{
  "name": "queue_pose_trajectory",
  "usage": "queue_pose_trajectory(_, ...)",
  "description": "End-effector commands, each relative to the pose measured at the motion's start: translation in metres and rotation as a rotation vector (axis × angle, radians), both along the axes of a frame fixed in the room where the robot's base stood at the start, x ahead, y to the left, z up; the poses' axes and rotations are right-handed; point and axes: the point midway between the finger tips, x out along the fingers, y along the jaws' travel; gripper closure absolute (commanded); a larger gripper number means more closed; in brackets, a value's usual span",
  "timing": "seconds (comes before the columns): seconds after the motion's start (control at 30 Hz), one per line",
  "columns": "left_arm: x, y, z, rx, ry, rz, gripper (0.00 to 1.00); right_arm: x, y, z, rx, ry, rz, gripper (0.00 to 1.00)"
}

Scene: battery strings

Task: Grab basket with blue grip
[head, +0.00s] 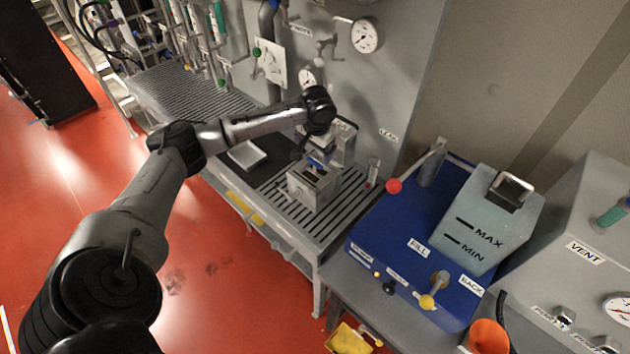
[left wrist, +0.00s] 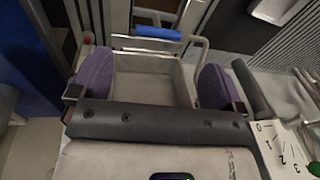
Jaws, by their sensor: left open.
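The blue grip (left wrist: 157,32) sits on a thin metal wire handle in the left wrist view, just beyond my fingers. In the head view a small blue patch (head: 319,159) shows above a grey metal box (head: 312,188) on the slatted bench. My left gripper (left wrist: 155,80) is open, its two purple-padded fingers wide apart, with nothing held. The blue grip is ahead of the fingers, not between them. In the head view my left wrist hangs over the box and partly hides it. The basket's body is hard to make out. My right gripper is not in view.
A blue unit (head: 385,235) with a MAX/MIN tank (head: 485,225) and a red-knobbed lever (head: 394,186) stands right of the box. A gauge panel (head: 335,75) rises behind. A pale tray (head: 246,154) lies on the bench, left of the box.

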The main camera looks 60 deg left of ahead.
Motion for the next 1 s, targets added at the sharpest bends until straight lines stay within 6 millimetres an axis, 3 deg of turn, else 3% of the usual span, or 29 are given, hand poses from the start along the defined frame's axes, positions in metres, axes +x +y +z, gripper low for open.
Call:
queue_pose_trajectory(0.1,0.001,0.003,-0.017,0.000,0.001,-0.001,0.06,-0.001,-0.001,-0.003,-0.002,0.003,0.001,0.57)
queue_pose_trajectory(0.43,0.002,0.006,-0.036,0.001,0.001,-0.003,0.06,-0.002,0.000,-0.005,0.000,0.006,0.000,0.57)
queue_pose_trajectory(0.73,0.006,0.012,-0.073,0.001,0.001,-0.002,0.06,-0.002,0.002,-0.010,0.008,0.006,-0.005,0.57)
queue_pose_trajectory(1.0,0.007,0.013,-0.083,0.002,-0.001,-0.003,0.06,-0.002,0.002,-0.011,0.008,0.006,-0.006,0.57)
